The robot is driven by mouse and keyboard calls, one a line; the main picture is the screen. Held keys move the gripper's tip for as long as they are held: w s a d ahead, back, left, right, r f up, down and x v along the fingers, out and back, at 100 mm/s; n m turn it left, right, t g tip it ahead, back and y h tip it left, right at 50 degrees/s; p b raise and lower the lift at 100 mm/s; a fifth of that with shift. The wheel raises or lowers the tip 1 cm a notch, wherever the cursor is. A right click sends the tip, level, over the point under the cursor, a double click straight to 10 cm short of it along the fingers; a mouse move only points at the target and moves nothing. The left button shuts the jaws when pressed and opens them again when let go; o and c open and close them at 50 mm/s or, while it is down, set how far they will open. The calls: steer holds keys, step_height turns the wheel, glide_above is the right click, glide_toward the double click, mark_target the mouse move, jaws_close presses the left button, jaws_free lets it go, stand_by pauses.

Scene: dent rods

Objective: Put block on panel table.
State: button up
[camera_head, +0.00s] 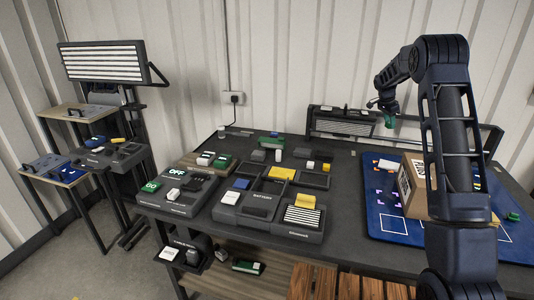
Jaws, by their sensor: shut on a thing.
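My gripper (388,112) is above the back of the large dark table (345,215), right of center. It is shut on a small green block (390,121), which hangs beneath it in front of the back wall. The fingers are small and partly hidden in this view. The dark table carries a blue mat (385,224) on its right side. A smaller stand with wooden and dark panels (68,113) is at the far left. I cannot tell which of these surfaces is the panel table.
Dark trays (258,214) with several small blocks cover the table's left half. A cardboard box (411,186) stands on the mat, partly behind my arm. A dark rack (345,122) stands at the table's back. Free table surface lies left of the mat.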

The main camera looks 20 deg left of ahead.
steer(key=s+a+f+n+t+y, duration=0.1)
steer(key=s+a+n, duration=0.35)
steer(key=a, duration=0.95)
steer(key=s+a+n+t+y, duration=0.15)
steer(key=s+a+n, duration=0.3)
steer(key=a, duration=1.05)
steer(key=s+a+f+n+y, duration=0.1)
steer(key=s+a+n, duration=0.35)
steer(key=a, duration=0.95)
steer(key=shift+m, duration=0.45)
step_height(320, 180, down, 19)
steer(key=shift+f, duration=0.1)
steer(key=o, duration=1)
steer(key=shift+c, duration=0.2)
steer(key=v, duration=1.2)
steer(key=shift+s+d, duration=0.15)
